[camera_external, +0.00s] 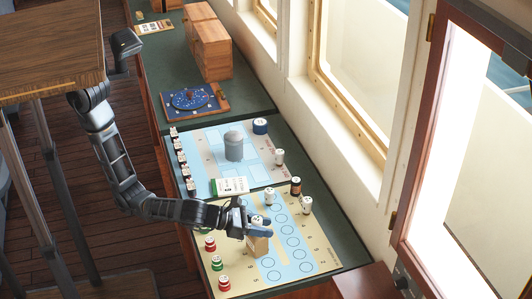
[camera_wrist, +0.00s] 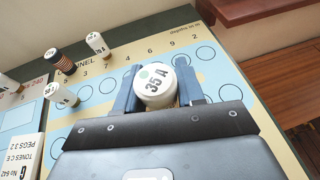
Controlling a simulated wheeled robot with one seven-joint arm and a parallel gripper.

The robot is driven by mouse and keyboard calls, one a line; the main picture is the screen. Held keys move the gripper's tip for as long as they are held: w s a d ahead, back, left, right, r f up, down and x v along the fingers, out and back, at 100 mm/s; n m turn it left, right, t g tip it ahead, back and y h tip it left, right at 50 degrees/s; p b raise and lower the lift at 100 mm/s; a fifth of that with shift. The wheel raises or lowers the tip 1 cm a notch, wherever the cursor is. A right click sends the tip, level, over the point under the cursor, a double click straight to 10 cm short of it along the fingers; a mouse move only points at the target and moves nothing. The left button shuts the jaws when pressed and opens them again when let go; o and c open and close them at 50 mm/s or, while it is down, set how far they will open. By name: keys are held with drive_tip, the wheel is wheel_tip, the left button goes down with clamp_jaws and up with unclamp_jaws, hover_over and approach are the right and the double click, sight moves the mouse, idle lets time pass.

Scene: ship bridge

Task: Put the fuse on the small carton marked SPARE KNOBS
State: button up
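The fuse (camera_wrist: 155,84) is a white cylinder with "35 A" and a green dot on its top. It stands upright between the blue fingers of my gripper (camera_wrist: 157,92), which touch it on both sides. In the external view the white top of the fuse (camera_external: 257,220) shows at my gripper (camera_external: 259,228). A small tan carton (camera_external: 258,246) is directly below my gripper. Its marking is too small to read, and I cannot tell whether the fuse touches it. The carton is hidden in the wrist view.
Other white cylinders (camera_external: 306,205) (camera_wrist: 97,43) and a dark banded one (camera_external: 295,187) (camera_wrist: 60,61) stand nearby on the circle-marked board (camera_external: 318,243). Red and green knobs (camera_external: 210,243) line its left side. A white labelled box (camera_external: 230,186) lies farther back. Free circles are to the right.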

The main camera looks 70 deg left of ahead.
drive_tip(key=o, duration=0.5)
drive_tip(key=shift+c, duration=0.2)
drive_tip(key=shift+r, duration=0.2)
drive_tip(key=v, duration=1.2)
drive_tip(key=shift+r, duration=0.1)
